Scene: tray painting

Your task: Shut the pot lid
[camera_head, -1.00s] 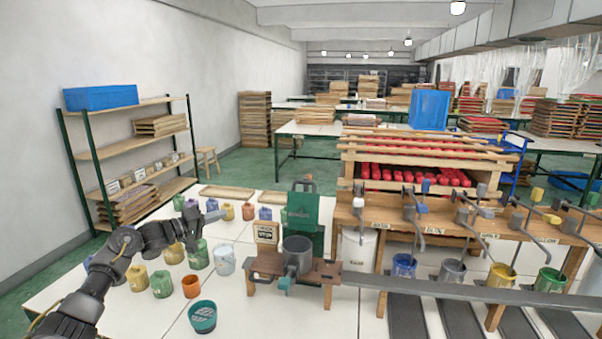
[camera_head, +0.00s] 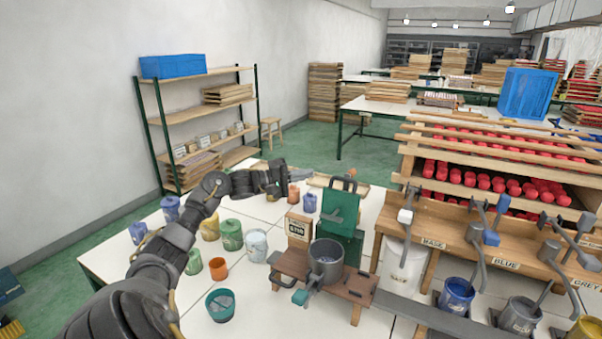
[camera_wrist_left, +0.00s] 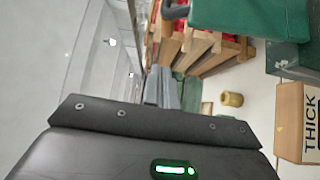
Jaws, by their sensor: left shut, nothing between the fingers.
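A green pot stands behind the wooden stand, its green lid (camera_head: 342,207) raised upright with a dark handle on its top edge. The lid also shows at the top right of the left wrist view (camera_wrist_left: 250,16), with part of its grey handle. My left gripper (camera_head: 304,174) is shut and empty, up and to the left of the lid, apart from it in the picture. Its fingers show in the left wrist view (camera_wrist_left: 162,90), left of the lid. The pot body (camera_head: 352,245) is partly hidden behind a grey pot. My right gripper is not in view.
The grey pot (camera_head: 326,262) stands on a wooden stand (camera_head: 290,262) in front. A box marked THICK (camera_wrist_left: 298,122) is beside the green pot. Several coloured pots, including a teal one (camera_head: 220,305), stand left. A wooden dispenser bench (camera_head: 430,228) is at right.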

